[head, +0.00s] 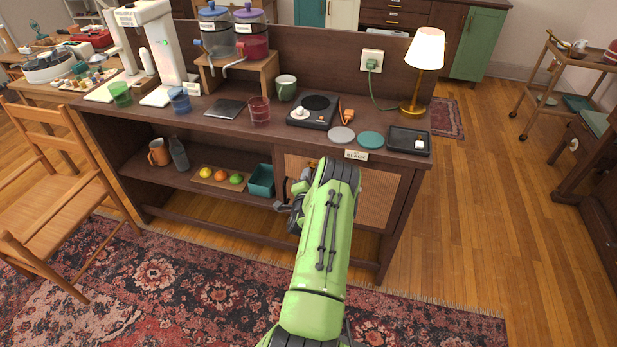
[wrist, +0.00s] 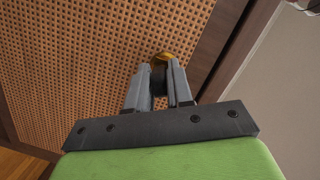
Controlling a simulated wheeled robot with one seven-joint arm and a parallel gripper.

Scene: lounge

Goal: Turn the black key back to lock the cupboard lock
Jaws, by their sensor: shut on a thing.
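The cupboard has woven cane door panels, seen in the head view (head: 378,200) and filling the left of the wrist view (wrist: 90,60). A round brass lock (wrist: 163,56) sits at the edge of the cane, beside the dark wooden frame. My gripper (wrist: 161,80) is right in front of the lock, its two grey fingers closed on the dark key (wrist: 158,82) between them. The fingers hide most of the key, and its turn angle cannot be told. In the head view my green arm hides the lock and key; part of my gripper (head: 288,207) shows left of the arm.
A label (head: 357,155) reading BLACK is on the counter's front edge. A teal bin (head: 262,180) stands on the shelf left of my gripper.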

